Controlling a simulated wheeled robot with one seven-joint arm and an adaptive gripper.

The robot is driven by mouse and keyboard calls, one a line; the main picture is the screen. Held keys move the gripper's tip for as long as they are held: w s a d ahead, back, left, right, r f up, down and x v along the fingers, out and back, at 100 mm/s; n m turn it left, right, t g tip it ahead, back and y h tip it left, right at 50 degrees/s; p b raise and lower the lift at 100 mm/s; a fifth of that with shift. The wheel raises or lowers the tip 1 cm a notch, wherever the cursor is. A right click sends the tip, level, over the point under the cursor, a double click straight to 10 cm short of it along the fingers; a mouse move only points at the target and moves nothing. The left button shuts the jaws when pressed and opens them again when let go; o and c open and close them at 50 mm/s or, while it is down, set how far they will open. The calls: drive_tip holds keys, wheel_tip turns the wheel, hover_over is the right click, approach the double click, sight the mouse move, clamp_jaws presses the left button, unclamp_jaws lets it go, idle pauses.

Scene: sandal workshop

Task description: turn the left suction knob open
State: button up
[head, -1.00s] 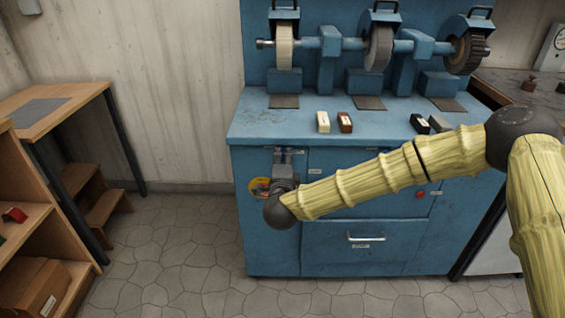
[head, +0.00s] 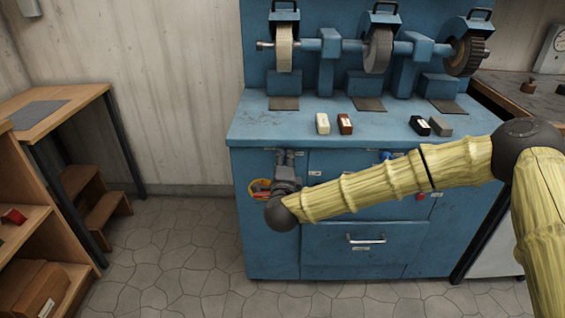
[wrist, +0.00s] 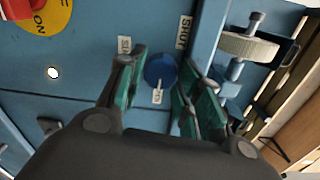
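The left suction knob (wrist: 160,69) is a round blue knob on the blue cabinet front. It shows in the wrist view between the teal-padded fingers of my gripper (wrist: 160,85). The gripper is open, with one finger on each side of the knob; I cannot tell whether either pad touches it. A "SHUT" label (wrist: 183,32) is beside the knob, another label (wrist: 124,46) is partly covered by a finger, and a small white tag (wrist: 158,96) is just below. In the head view my gripper (head: 289,156) is at the cabinet's upper left and hides the knob.
The blue cabinet (head: 265,245) carries grinding wheels (head: 378,48) and small blocks (head: 322,123) on its top. A yellow and red switch (wrist: 42,14) is near the gripper. A red button (head: 420,196) and a drawer handle (head: 366,239) are to the right.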

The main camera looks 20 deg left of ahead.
drive_tip(key=shift+o, duration=1.2)
drive_tip(key=shift+s, duration=0.1)
drive_tip(key=v, duration=1.2)
